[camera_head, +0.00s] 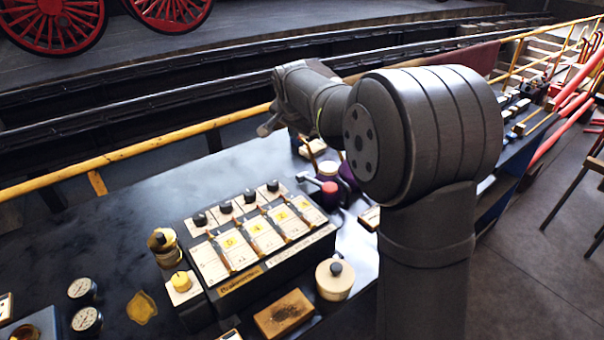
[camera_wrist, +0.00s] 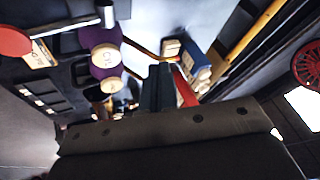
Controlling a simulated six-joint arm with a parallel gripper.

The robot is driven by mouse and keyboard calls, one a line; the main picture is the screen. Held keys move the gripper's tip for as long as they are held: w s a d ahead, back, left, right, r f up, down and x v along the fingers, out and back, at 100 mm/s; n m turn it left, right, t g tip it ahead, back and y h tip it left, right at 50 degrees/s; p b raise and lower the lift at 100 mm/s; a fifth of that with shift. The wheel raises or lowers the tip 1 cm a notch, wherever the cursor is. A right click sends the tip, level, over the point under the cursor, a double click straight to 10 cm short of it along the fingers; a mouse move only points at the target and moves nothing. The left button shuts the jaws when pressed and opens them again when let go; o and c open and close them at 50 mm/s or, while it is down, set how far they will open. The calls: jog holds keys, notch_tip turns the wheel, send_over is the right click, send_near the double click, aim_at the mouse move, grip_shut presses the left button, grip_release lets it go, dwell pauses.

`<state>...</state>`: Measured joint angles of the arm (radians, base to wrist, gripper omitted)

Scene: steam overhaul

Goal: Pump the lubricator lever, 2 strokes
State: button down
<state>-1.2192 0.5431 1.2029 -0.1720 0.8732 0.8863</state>
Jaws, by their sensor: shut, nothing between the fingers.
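What looks like the lubricator lever (camera_head: 308,178) is a pale bar beside a red knob (camera_head: 329,187) in the head view, just behind the labelled box. Dark purple bodies stand next to it, partly hidden by my arm. My gripper (camera_wrist: 158,85) shows as dark fingers, shut and empty, apart from the purple body in that view. Its fingertips are hidden in the head view. I see no contact with the lever.
A black box (camera_head: 265,268) with several yellow-marked compartments and dark knobs stands in front of the lever. A cream lidded pot (camera_head: 335,279) and a brown block (camera_head: 284,313) lie nearer. A yellow rail (camera_head: 140,147) runs along the bench's back.

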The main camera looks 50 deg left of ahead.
aim_at(301, 174)
jog(key=shift+d+f, duration=0.4)
jog(key=shift+f, duration=0.95)
jog(key=shift+d+f, duration=0.45)
jog(key=shift+f, duration=0.95)
jog(key=shift+d+f, duration=0.4)
jog(key=shift+f, duration=0.95)
jog(key=shift+f, duration=0.1)
jog(key=shift+d+f, duration=0.15)
jog(key=shift+f, duration=0.15)
jog(key=shift+f, duration=0.15)
